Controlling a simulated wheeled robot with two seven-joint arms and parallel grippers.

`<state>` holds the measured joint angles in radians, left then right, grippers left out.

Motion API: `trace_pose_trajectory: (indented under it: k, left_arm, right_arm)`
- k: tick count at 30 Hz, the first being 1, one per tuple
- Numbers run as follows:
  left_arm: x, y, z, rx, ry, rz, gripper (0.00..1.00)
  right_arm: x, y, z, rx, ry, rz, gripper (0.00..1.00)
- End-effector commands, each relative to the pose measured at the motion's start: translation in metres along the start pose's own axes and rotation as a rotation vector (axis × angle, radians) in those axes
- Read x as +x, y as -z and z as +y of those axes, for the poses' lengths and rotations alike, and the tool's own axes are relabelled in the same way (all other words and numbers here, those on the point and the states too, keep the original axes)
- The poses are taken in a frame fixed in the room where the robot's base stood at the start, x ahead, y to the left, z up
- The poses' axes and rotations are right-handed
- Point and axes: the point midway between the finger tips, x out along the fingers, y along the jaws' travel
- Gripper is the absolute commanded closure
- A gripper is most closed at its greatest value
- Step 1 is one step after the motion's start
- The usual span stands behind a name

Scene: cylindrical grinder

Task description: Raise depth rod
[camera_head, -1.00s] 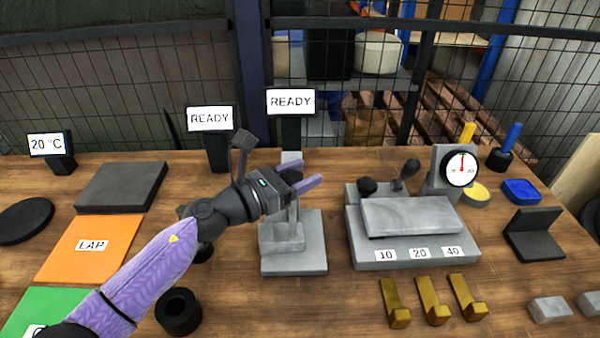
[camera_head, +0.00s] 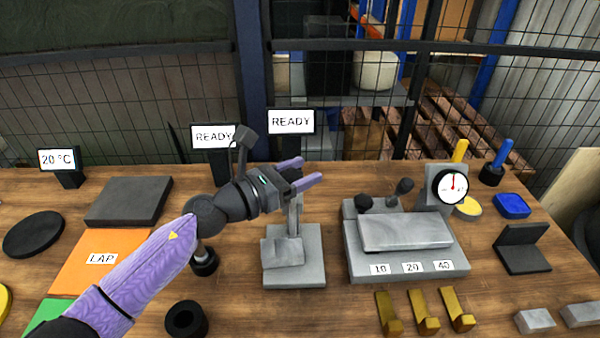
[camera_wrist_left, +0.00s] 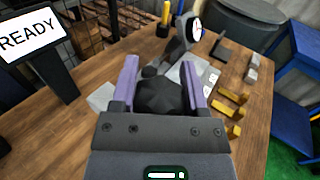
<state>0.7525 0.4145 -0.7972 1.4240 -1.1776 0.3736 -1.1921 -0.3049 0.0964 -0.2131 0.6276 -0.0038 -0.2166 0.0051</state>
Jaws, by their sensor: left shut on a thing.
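A grey stand (camera_head: 309,264) with a stepped block (camera_head: 283,252) sits mid-bench in the head view. An upright grey rod (camera_head: 294,218) rises from it to my left gripper. My left gripper (camera_head: 306,171) is above the stand, its purple fingers pointing right. In the left wrist view, a dark faceted knob (camera_wrist_left: 160,95) sits between the two purple fingers, which are shut on it. The knob is mostly hidden by the gripper in the head view. How far the rod sits in the block cannot be told. My right gripper is not in view.
A grey gauge base (camera_head: 405,267) with a dial (camera_head: 452,187) stands to the right. Brass hooks (camera_head: 424,312) lie in front of it. Two READY signs (camera_head: 291,121) stand behind. A black ring (camera_head: 186,320) and orange LAP mat (camera_head: 100,258) are to the left.

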Motion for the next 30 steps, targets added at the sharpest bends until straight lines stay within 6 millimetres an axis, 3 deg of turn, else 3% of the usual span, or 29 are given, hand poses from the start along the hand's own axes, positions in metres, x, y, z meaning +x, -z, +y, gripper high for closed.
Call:
trace_pose_trajectory:
  k: [4, 5, 9, 10, 20, 30]
  left_arm:
    - [0.001, -0.006, 0.002, 0.003, -0.006, -0.018, 1.0]
    - [0.001, -0.007, 0.002, 0.003, -0.006, -0.018, 0.4]
    - [0.001, -0.006, 0.002, 0.003, -0.005, -0.016, 0.11]
    - [0.001, -0.005, 0.002, 0.003, -0.005, -0.015, 0.07]
    - [-0.004, -0.003, 0.002, 0.001, -0.004, -0.011, 0.07]
    - [-0.075, -0.001, 0.001, 0.003, -0.005, -0.01, 0.07]
  right_arm:
    - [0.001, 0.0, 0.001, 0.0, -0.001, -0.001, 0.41]
    - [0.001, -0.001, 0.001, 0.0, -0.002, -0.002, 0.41]
    - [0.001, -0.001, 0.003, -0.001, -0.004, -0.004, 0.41]
    - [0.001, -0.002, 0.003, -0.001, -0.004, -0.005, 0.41]
    - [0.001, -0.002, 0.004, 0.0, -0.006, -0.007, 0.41]
    - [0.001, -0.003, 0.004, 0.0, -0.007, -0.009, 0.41]
